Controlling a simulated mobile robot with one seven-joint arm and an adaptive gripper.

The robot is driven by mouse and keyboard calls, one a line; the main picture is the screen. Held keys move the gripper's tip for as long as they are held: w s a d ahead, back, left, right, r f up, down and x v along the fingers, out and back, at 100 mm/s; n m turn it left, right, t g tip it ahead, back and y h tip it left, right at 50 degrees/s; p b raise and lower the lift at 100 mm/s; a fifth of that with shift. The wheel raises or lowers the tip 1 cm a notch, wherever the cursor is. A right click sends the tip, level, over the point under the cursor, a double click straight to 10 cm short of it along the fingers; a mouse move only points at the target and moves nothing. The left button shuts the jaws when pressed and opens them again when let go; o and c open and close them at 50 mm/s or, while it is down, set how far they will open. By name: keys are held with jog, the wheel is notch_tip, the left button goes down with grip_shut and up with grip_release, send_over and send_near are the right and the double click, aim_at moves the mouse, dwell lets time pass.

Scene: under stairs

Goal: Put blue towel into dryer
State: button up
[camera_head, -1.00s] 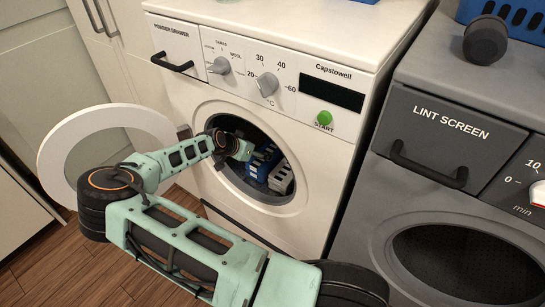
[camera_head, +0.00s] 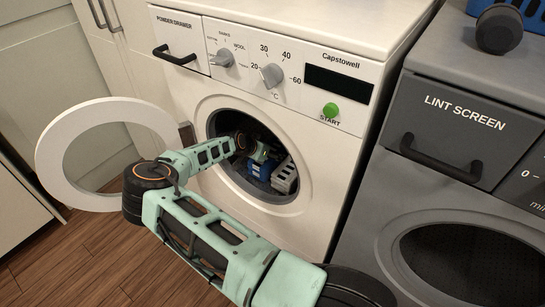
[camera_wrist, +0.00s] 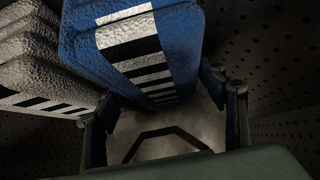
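The blue towel (camera_head: 258,171) lies folded inside the drum of the white washer (camera_head: 330,150), whose round door stands open at the left. In the wrist view the blue towel (camera_wrist: 130,42) has white and black stripes and reaches toward the space between my fingers. My gripper (camera_wrist: 160,90) is inside the drum, with its fingers spread apart around the near end of the towel; firm contact is not visible. In the head view my gripper (camera_head: 262,157) is partly hidden by my arm.
A grey-white striped towel (camera_head: 285,177) lies right of the blue one in the drum. The open washer door (camera_head: 50,150) stands left of my arm. A blue basket (camera_head: 537,18) and a dark dumbbell-like object (camera_head: 500,28) sit on the dryer.

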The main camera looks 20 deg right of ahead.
jog(key=c, duration=0.9)
jog(key=shift+r, duration=0.15)
jog(key=shift+r, duration=0.2)
notch_tip(320, 180, up, 3)
jog(key=shift+s+a+r+p, duration=0.15)
jog(key=shift+r+p, duration=0.05)
jog(key=shift+p, duration=0.45)
jog(key=s+r, duration=0.1)
jog(key=s+a+r+p, duration=0.1)
jog(key=r, duration=0.1)
jog(key=s+r+p, duration=0.1)
jog(key=s+r, duration=0.1)
jog(key=shift+a, duration=0.35)
jog(key=s+a+r+p, duration=0.2)
jog(key=s+a+r, duration=0.1)
jog(key=s, duration=0.5)
jog(key=shift+s+a+r, duration=0.25)
jog(key=shift+a+r, duration=0.15)
jog(key=shift+r, duration=0.1)
